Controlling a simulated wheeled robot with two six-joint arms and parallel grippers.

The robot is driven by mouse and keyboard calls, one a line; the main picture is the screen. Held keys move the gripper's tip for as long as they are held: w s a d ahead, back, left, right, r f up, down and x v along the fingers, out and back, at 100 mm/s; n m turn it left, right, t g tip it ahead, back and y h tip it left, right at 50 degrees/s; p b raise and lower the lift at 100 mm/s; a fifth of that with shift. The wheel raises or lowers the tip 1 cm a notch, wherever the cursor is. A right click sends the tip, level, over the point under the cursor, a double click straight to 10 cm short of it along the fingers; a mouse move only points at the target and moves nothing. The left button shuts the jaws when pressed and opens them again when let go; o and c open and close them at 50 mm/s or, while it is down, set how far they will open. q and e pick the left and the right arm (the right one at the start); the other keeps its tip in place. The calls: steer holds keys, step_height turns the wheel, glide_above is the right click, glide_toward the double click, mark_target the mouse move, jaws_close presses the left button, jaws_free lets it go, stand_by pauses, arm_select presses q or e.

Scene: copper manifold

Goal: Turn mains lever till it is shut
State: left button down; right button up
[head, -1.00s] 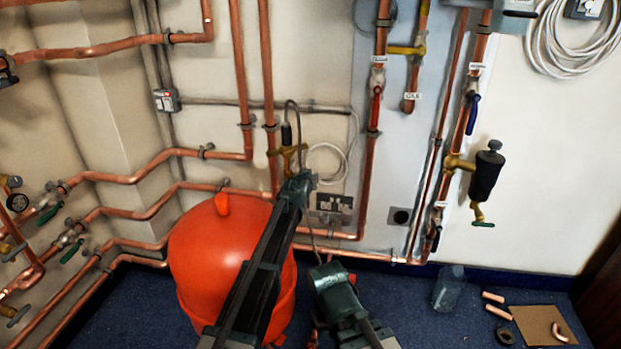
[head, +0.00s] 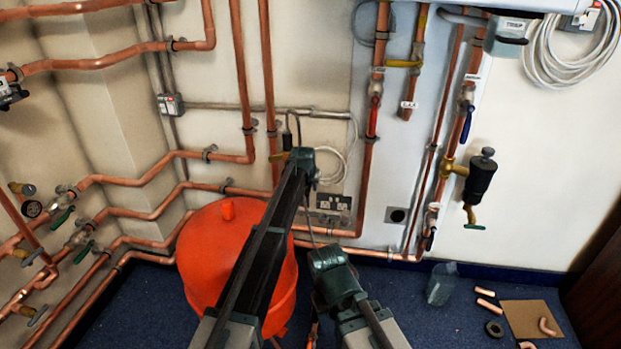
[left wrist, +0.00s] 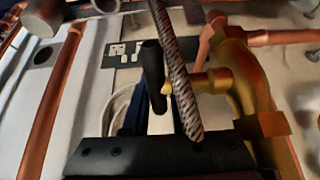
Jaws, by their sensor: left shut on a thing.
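A brass valve (left wrist: 245,75) on a copper pipe fills the right of the left wrist view. Its stem meets a black bar-shaped handle (left wrist: 152,72), which looks like the lever and stands roughly upright. My left gripper (left wrist: 158,122) is shut on this handle, with its dark fingers around the lower part. A braided hose (left wrist: 178,75) crosses in front of the stem. In the head view my left gripper's wrist (head: 301,160) hides the fingers and most of the valve; only a bit of brass (head: 276,157) shows.
An orange tank (head: 218,240) stands below my left arm. A red lever (head: 373,117) and a blue lever (head: 467,122) sit on pipes to the right. Green levers (head: 62,216) are at left. A power socket (head: 333,203) is close by. A cardboard piece (head: 522,318) lies on the floor.

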arm_select(q)
steer(key=shift+s+f+g+p, duration=0.1)
steer(key=shift+f+g+p, duration=0.1)
steer(key=shift+g, duration=0.3)
steer(key=shift+f+g+p, duration=0.1)
steer(key=shift+g+p, duration=0.1)
steer(key=shift+g, duration=0.3)
steer(key=shift+s+a+f+g+y, duration=0.15)
steer(key=shift+s+g+y, duration=0.25)
steer(key=shift+g, duration=0.4)
steer(key=shift+f, duration=0.1)
steer(key=c, duration=0.7)
jaws_free()
